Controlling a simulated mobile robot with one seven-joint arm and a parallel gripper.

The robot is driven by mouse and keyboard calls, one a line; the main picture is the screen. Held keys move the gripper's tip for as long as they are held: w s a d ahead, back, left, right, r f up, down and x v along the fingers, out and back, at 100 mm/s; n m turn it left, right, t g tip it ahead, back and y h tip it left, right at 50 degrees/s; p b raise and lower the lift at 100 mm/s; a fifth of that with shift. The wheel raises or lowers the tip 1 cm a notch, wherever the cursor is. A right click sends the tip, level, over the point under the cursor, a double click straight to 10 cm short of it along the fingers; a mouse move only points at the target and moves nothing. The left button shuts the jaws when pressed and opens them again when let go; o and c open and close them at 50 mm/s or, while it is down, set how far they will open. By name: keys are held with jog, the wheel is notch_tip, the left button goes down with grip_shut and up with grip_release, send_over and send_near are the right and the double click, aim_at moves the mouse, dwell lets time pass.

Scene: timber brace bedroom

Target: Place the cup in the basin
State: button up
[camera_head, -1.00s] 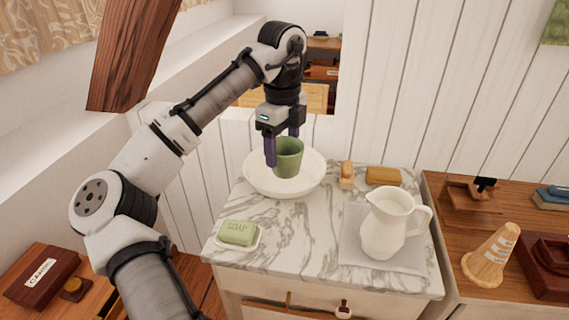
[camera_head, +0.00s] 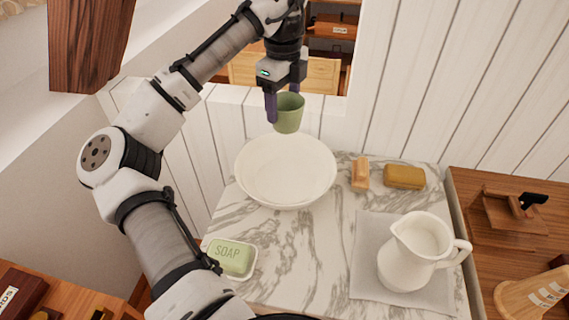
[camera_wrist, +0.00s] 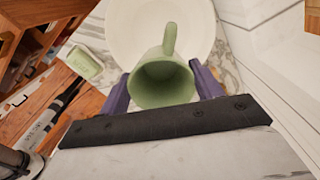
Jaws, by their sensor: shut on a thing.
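The green cup (camera_head: 289,114) is in my gripper (camera_head: 284,103), between the two purple fingers. It is upright and raised, and in the head view it shows just above the far rim of the basin. The white round basin (camera_head: 285,172) stands on the marble top and looks empty. In the wrist view the cup (camera_wrist: 163,83) shows its open mouth and its handle between the fingers, with the basin (camera_wrist: 125,30) below and beyond it. The cup hides part of the basin there.
A soap bar on a dish (camera_head: 232,257) lies at the front left of the marble top (camera_head: 300,235). A wooden brush (camera_head: 360,172) and a yellow-brown block (camera_head: 404,177) lie right of the basin. A white pitcher (camera_head: 410,262) stands on a cloth at the right.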

aim_at(283, 123)
notch_tip(283, 123, down, 18)
jog(key=shift+r+p, duration=0.1)
jog(key=shift+p, duration=1.05)
jog(key=shift+f, duration=0.2)
jog(key=o, duration=1.1)
jog(key=shift+r, duration=0.15)
notch_tip(283, 123, up, 12)
jog(key=shift+r+b, duration=0.1)
jog(key=shift+b, duration=1.15)
